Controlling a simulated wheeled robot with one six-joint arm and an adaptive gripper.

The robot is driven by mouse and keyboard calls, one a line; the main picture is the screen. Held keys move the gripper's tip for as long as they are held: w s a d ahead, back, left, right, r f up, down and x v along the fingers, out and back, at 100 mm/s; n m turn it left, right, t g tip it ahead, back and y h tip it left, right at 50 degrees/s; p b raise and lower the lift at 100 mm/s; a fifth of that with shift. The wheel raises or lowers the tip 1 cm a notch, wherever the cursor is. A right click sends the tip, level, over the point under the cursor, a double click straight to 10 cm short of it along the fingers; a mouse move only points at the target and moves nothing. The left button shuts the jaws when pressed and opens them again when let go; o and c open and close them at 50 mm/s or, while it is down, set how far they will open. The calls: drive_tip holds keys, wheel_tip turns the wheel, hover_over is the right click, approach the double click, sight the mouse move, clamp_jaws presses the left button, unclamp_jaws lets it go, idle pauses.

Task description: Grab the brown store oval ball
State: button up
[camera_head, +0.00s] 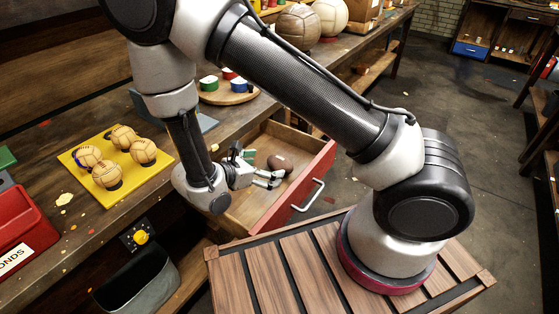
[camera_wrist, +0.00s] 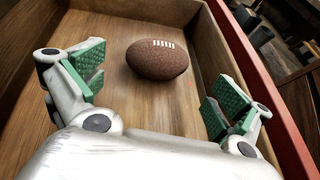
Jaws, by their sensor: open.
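The brown oval ball (camera_wrist: 157,59) has white laces and lies on the wooden floor of an open drawer (camera_head: 243,213). It also shows in the head view (camera_head: 279,163), just beyond my gripper. My gripper (camera_wrist: 157,92) is open and empty, with green pads on its two fingers. In the wrist view the ball is ahead of the fingers, between their lines and apart from both. In the head view my gripper (camera_head: 262,170) is inside the drawer area, left of and close to the ball.
The drawer has a red front (camera_head: 300,190) with a metal handle and wooden side walls. The workbench holds a yellow tray (camera_head: 109,190) with several small balls, a red box (camera_head: 22,228), a round board with cups (camera_head: 228,97) and larger balls (camera_head: 298,25).

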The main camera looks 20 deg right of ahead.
sight(275, 165)
drive_tip(key=x, duration=0.7)
drive_tip(key=shift+d+r, duration=0.1)
drive_tip(key=shift+r, duration=0.05)
drive_tip(key=c, duration=1)
